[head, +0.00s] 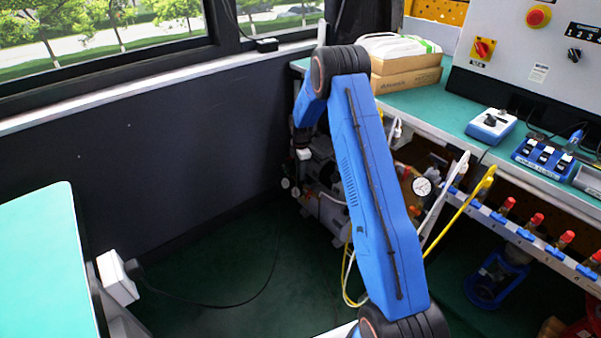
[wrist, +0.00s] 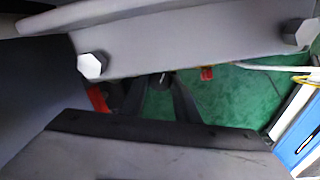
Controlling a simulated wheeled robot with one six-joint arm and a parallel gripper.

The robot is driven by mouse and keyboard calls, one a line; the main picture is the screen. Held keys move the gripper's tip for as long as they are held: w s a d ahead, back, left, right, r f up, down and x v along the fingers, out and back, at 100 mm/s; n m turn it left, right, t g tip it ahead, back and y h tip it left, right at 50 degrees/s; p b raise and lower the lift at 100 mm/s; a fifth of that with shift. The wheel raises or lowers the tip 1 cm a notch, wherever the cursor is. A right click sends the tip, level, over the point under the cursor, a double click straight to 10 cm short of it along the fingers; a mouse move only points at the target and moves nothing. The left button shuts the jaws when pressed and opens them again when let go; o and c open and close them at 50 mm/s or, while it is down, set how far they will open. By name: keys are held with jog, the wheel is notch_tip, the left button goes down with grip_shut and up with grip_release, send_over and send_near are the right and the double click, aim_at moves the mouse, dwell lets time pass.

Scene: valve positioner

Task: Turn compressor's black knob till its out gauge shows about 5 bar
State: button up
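The compressor (head: 326,190) stands low on the floor at the dark wall, partly hidden behind my blue arm. Two small round gauges (head: 290,187) show at its left side, too small to read. My gripper (head: 303,154) is down at the compressor's upper left. In the wrist view, two dark fingers of my gripper (wrist: 160,98) converge on either side of a dark round piece (wrist: 160,81), which looks like the black knob. I cannot tell whether they press on it. A grey body with pale hex bolts (wrist: 92,66) fills the top and hides part of the view.
A workbench (head: 445,108) with boxes and a control panel stands at the right. White and yellow hoses (head: 470,203) hang from its valve rail. A larger gauge (head: 422,186) sits below the bench. A teal table (head: 45,262) is at the left. Green floor lies between.

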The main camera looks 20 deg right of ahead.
jog(key=shift+m, duration=1.5)
jog(key=o, duration=1.1)
jog(key=shift+c, duration=0.2)
jog(key=shift+r, duration=0.1)
notch_tip(320, 180, up, 17)
jog(key=shift+r, duration=0.1)
